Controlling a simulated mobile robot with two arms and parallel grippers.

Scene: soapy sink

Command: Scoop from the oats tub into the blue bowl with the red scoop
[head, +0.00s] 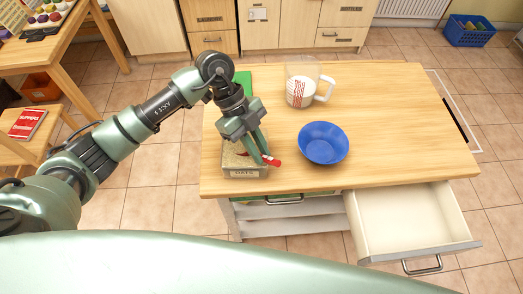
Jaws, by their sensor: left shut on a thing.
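The oats tub (246,173), a squarish container with a label on its front, stands near the table's front left corner. My left gripper (264,158) is over the tub, pointing down, and is shut on the red scoop (272,161). Only a small red part of the scoop shows at the fingertips; its rest is hidden, so I cannot tell how deep it sits in the tub. The blue bowl (323,143) stands upright to the right of the tub, apart from it. It looks empty. My right gripper is not in view.
A clear measuring jug (303,88) with white contents stands behind the bowl. A green thing (243,80) lies at the back left, partly behind my arm. The wooden table (400,120) is clear on the right. An open, empty drawer (405,218) juts out at the front right.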

